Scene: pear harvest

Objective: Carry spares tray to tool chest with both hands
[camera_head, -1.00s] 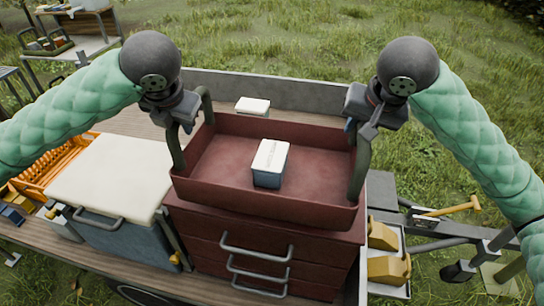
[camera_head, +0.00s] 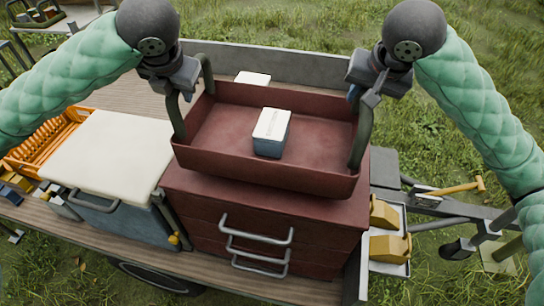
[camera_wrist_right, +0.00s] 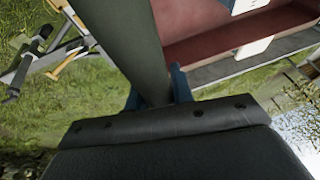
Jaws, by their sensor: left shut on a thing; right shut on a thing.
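The spares tray (camera_head: 262,175) is a dark red open tray with a grey-green upright handle at each end. A small white-topped blue box (camera_head: 270,132) lies inside it. My left gripper (camera_head: 182,92) is shut on the left handle. My right gripper (camera_head: 362,92) is shut on the right handle (camera_head: 360,140); the right wrist view shows its blue fingers (camera_wrist_right: 158,90) around the handle bar. The red tool chest (camera_head: 265,232) with metal drawer pulls is beneath the tray. The tray covers the rear of its top; I cannot tell whether they touch.
A blue cooler with a cream lid (camera_head: 108,150) stands left of the chest, with an orange crate (camera_head: 45,145) beyond. A holder of yellow parts (camera_head: 388,245) is at the right. The wooden deck behind is partly clear, with a low grey wall (camera_head: 280,80) at the back.

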